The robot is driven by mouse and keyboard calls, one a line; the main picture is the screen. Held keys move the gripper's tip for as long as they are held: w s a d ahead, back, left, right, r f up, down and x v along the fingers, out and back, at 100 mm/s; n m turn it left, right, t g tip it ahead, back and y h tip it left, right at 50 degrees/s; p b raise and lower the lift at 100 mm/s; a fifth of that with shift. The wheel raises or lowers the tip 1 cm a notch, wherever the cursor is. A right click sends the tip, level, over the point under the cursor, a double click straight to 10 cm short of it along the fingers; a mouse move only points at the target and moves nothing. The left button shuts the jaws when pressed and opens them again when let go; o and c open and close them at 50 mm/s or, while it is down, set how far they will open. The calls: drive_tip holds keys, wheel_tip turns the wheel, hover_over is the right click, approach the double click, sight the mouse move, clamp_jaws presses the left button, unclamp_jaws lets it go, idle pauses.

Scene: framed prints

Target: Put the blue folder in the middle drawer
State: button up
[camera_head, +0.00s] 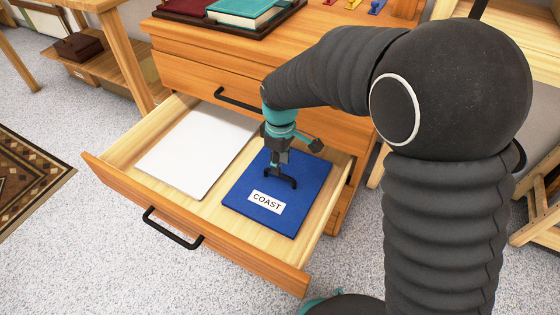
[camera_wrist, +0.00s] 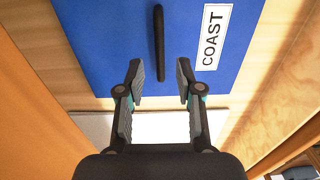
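The blue folder (camera_head: 262,220), with a white COAST label and a black handle on its face, lies flat in the right part of an open drawer (camera_head: 190,217). The drawer is pulled out below a shut drawer (camera_head: 190,78). In the wrist view the folder (camera_wrist: 110,40) is ahead of my gripper (camera_wrist: 160,72). Its fingers are spread and empty, one on either side of the handle's near end, not closed on it. In the head view my gripper (camera_head: 278,165) is just above the folder by its handle; I cannot tell whether it touches.
A white flat item (camera_head: 198,152) lies in the drawer left of the folder. A tray (camera_head: 228,33) with red and teal folders is on the cabinet top. Floor in front is clear.

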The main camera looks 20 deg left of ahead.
wheel_tip(320, 180, up, 12)
drive_tip(key=p, duration=0.1)
drive_tip(key=shift+r, duration=0.25)
drive_tip(key=s+d+r+m+t+y, duration=0.1)
drive_tip(key=d+r+m, duration=0.3)
drive_tip(key=d, duration=0.6)
drive_tip(key=d+r+m+t, duration=0.1)
drive_tip(key=d+r+m, duration=0.25)
drive_tip(key=d, duration=0.65)
drive_tip(key=s+d+m+t, duration=0.1)
drive_tip(key=s+d+m, duration=0.4)
drive_tip(key=d, duration=0.3)
drive_tip(key=s+d+m+t+h, duration=0.1)
drive_tip(key=s+d+m+t, duration=0.1)
drive_tip(key=s+d+m, duration=0.2)
drive_tip(key=shift+s+d+f+m+t, duration=0.4)
drive_tip(key=shift+s+d, duration=1.3)
drive_tip(key=shift+d, duration=0.75)
